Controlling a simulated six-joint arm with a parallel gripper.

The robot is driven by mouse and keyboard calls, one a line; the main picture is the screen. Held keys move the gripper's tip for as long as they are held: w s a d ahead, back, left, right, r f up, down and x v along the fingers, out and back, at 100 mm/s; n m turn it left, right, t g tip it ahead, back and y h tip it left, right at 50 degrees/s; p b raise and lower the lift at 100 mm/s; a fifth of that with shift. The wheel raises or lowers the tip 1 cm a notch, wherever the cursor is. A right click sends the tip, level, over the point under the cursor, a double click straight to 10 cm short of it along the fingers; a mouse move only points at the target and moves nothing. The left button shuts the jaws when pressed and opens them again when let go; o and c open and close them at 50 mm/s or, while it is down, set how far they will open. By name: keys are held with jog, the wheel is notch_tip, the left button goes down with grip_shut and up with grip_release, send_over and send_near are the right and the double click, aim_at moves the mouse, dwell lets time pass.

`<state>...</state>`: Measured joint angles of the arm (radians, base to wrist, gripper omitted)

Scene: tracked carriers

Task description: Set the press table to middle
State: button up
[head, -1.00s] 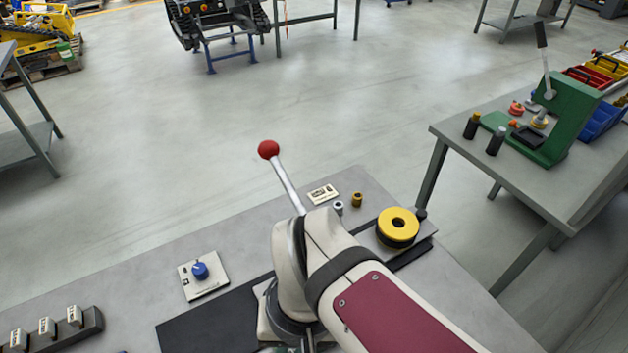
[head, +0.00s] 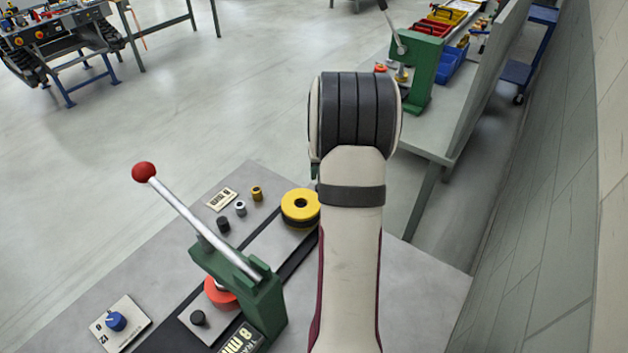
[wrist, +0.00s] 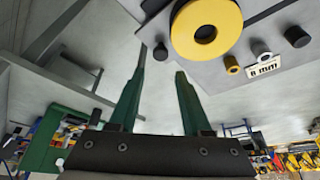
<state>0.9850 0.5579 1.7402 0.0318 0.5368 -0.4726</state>
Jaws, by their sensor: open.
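A green lever press (head: 262,305) stands at the lower middle of the head view. Its silver lever slopes up left to a red ball (head: 144,172). Under it are an orange-red disc (head: 221,293) and a grey plate (head: 190,313) with a black knob (head: 198,319). Dark rails (head: 262,240) run from the press towards a yellow ring (head: 297,204) on a black base. The yellow ring (wrist: 207,28) is beyond the fingers, up and right. My arm hides the gripper in the head view.
A blue knob (head: 115,321) sits on a labelled panel at the lower left. Small brass (head: 257,194), silver (head: 240,208) and black (head: 223,224) bushes stand by a label card (head: 221,200). Another bench with a green press (head: 422,65) and bins is behind. A wall is at right.

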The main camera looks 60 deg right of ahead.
jog(key=x, duration=0.9)
grip_shut()
dwell(1.1)
